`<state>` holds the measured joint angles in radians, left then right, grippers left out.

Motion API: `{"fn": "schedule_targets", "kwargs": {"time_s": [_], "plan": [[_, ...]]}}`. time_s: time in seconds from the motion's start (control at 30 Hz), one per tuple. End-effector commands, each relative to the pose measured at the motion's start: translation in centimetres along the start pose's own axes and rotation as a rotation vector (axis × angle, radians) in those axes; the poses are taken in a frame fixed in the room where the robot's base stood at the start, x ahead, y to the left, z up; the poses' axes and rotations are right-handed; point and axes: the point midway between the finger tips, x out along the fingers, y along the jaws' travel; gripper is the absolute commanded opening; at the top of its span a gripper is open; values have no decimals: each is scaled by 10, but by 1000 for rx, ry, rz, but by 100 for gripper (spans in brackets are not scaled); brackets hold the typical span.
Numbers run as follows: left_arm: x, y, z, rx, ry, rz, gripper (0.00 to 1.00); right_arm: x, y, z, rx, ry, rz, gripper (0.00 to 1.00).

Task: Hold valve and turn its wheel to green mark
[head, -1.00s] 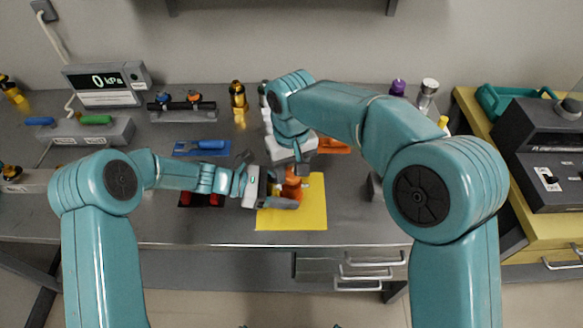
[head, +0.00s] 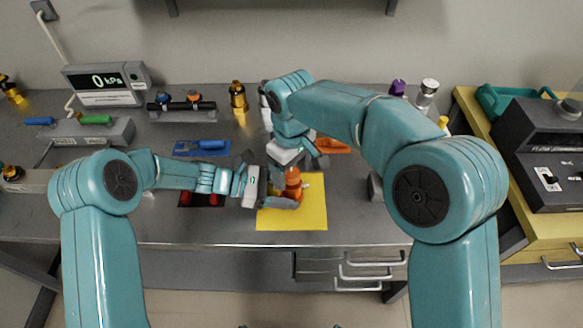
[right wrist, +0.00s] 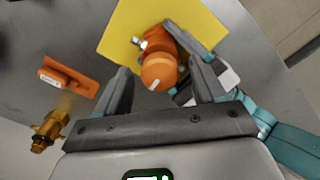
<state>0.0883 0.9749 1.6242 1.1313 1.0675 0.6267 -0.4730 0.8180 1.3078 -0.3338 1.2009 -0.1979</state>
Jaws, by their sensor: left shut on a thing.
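The orange valve (head: 293,184) is over the yellow mat (head: 310,219). My left gripper (head: 284,192) is shut on it from the left. In the right wrist view, the valve's round orange wheel (right wrist: 158,70) faces the camera, with a short white line near its edge. A metal fitting sticks out of the body beside it. My right gripper (right wrist: 159,64) is open above the valve, one finger on each side of the wheel, with gaps showing. I cannot make out a green mark. My right arm hides part of the table in the head view.
An orange tool (right wrist: 68,76) and a brass fitting (right wrist: 49,131) lie near the right gripper. A blue mat (head: 184,148) with a blue-handled tool is behind. A gauge (head: 104,82) reading 0 kPa stands back left. The front table edge is clear.

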Motion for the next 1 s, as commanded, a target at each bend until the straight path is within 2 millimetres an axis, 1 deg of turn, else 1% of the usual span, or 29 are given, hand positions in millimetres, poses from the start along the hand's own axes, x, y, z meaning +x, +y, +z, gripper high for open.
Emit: {"fn": "schedule_targets", "kwargs": {"time_s": [0.13, 0.23, 0.37, 0.5, 0.6, 0.7, 0.83, 1.0], "plan": [[0, 0, 0, 0, -1, 0, 0, -3, 0, 0, 1, 2, 1, 70], [0, 0, 0, 0, -1, 0, 0, -16, 0, -1, 1, 4, 2, 70], [0, 0, 0, -1, -1, 0, 0, -44, 1, -2, 2, 7, 3, 70], [0, 0, 0, -1, -1, 0, 0, -77, 0, -2, 0, 6, 2, 70], [0, 0, 0, -1, -1, 0, 0, -96, 0, -1, 1, 4, 1, 70], [0, 0, 0, -1, -1, 0, 0, -110, 0, -1, 1, 3, 1, 70], [0, 0, 0, -1, -1, 0, 0, -119, 0, 0, -1, 0, 0, 70], [0, 0, 0, -1, -1, 0, 0, -120, 0, 0, -1, 0, 0, 70]]}}
